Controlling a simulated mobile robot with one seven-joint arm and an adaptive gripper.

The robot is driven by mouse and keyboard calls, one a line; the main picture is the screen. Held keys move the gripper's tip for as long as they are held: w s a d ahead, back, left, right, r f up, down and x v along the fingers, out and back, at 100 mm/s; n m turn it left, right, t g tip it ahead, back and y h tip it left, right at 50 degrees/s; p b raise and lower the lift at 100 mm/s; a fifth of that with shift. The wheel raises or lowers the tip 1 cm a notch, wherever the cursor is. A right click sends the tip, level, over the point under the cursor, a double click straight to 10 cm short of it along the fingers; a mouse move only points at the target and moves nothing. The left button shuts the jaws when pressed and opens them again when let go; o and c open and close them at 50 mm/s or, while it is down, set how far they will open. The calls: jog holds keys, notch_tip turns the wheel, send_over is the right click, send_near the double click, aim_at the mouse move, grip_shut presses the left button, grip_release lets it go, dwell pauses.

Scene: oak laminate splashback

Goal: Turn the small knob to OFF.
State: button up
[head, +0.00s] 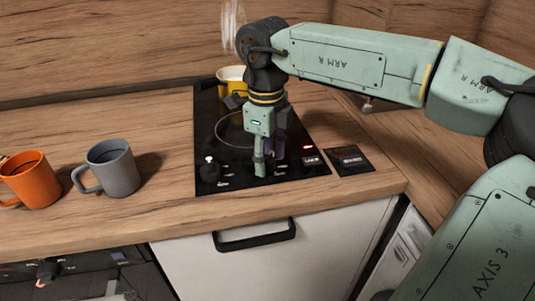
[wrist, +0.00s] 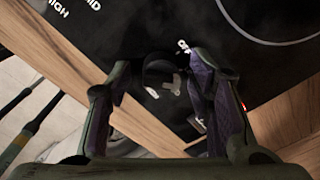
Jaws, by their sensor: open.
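The black cooktop (head: 235,180) is set in the wooden counter. One dark knob (head: 209,168) stands at its front left, clear of my gripper. My gripper (head: 265,170) points down over the front right part of the cooktop. In the wrist view my gripper (wrist: 160,85) has its two fingers apart. A small dark knob (wrist: 160,68) shows between and beyond the fingers, with pale marks beside it. I cannot tell whether the fingers touch it. In the head view my gripper hides this knob. Its setting cannot be read.
A yellow pot (head: 232,76) with steam above it stands at the cooktop's back. A red light (head: 308,147) glows at the right. A dark card (head: 350,162) lies right of the cooktop. Grey (head: 110,167) and orange (head: 32,180) mugs stand at the left.

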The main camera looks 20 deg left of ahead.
jog(key=shift+c, duration=0.2)
grip_shut()
dwell(0.3)
jog(key=shift+n, duration=0.3)
jog(key=n, duration=0.9)
jog(key=shift+n, duration=0.3)
dwell(0.4)
jog(key=shift+o, duration=0.2)
grip_release()
